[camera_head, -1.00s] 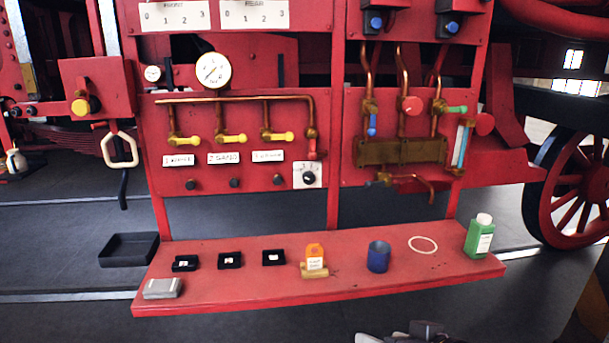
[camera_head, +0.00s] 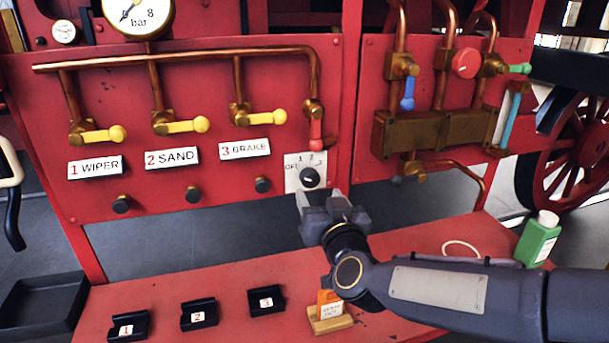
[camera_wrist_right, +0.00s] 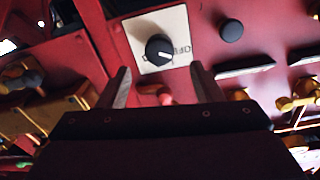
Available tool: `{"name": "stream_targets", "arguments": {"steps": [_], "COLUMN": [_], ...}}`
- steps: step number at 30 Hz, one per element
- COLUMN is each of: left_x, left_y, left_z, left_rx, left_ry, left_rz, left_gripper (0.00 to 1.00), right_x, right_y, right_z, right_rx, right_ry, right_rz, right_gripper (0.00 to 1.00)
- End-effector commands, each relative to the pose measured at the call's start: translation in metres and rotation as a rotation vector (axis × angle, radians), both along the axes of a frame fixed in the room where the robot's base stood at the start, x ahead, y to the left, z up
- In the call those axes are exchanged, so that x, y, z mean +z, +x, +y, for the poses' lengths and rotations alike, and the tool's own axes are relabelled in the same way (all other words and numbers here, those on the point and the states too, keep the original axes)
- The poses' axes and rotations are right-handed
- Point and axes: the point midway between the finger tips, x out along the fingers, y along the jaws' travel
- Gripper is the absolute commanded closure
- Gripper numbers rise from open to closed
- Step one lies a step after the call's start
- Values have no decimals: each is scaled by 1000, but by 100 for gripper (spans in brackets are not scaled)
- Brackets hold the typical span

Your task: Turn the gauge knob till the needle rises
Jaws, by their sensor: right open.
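The black gauge knob (camera_head: 309,178) sits on a white plate (camera_head: 293,176) with OFF, 1 and 2 marks, below the red-handled end of the copper pipe. In the right wrist view the knob (camera_wrist_right: 159,48) lies beyond and between my open fingers, apart from them. My right gripper (camera_head: 322,198) is just below the plate, open and empty; it also shows in the right wrist view (camera_wrist_right: 160,88). The pressure gauge (camera_head: 138,14) at the top left is partly cut off; its needle points to the lower left. My left gripper is out of view.
Yellow-handled valves (camera_head: 180,125) labelled WIPER, SAND and BRAKE are left of the knob.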

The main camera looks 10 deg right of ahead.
Motion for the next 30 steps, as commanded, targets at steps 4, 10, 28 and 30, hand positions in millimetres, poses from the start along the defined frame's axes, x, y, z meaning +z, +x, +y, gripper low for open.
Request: {"name": "stream_targets", "arguments": {"steps": [4, 10, 28, 30], "left_x": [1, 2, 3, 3], "left_y": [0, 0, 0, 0], "left_z": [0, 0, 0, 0], "left_rx": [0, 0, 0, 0], "left_ry": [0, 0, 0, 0], "left_rz": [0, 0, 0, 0], "left_gripper": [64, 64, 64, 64], "right_x": [-1, -1, 0, 0], "right_y": [21, 53, 73, 73], "right_z": [0, -1, 0, 0], "right_rx": [-1, -1, 1, 1], "right_ry": [0, 0, 0, 0], "right_rz": [2, 2, 1, 1], "right_gripper": [41, 41, 54, 63]}}
